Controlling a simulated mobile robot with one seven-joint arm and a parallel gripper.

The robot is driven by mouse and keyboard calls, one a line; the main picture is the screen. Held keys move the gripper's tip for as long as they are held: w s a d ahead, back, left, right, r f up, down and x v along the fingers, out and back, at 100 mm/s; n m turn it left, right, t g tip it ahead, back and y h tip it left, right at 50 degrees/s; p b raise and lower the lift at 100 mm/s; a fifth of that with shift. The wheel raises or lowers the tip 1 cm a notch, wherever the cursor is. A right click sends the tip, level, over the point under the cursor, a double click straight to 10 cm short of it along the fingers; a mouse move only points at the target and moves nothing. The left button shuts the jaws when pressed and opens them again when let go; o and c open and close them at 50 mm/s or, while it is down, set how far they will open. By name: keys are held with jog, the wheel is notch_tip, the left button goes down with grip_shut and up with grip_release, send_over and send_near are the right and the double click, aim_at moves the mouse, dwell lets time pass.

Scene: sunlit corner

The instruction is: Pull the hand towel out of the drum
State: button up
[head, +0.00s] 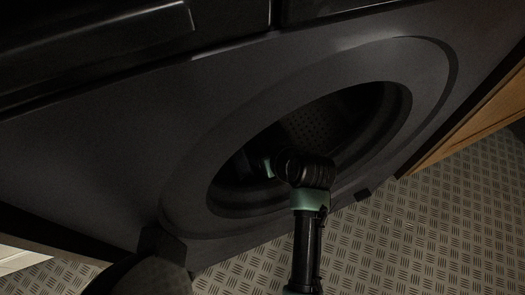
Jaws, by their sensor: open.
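The dark drum (330,125) of a front-loading washing machine shows in the head view, with small holes in its inner wall. Its round opening is uncovered. My gripper (266,167) is at the opening, pointing into the drum and to the left of my wrist. Only a small pale green part of it shows clearly; it is open, and I see nothing held in it. My wrist hides part of the opening's lower middle. I cannot make out the hand towel; the lower left of the drum is in deep shadow.
The machine's dark front panel (110,150) surrounds the opening. A dark rounded shape (150,270) stands at the lower left, perhaps the door or part of me. A wooden panel (475,115) is at the right. The patterned metal floor (430,230) is clear in front.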

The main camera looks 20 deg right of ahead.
jog(key=shift+f, duration=0.1)
jog(key=shift+w+f, duration=0.25)
jog(key=shift+f, duration=0.05)
jog(key=shift+r, duration=0.1)
grip_shut()
dwell(0.4)
notch_tip(320, 180, up, 7)
jog(key=p, duration=0.8)
jog(key=s+d+p, duration=0.1)
jog(key=s+p, duration=0.7)
jog(key=s, duration=3.1)
jog(key=shift+s+d, duration=0.15)
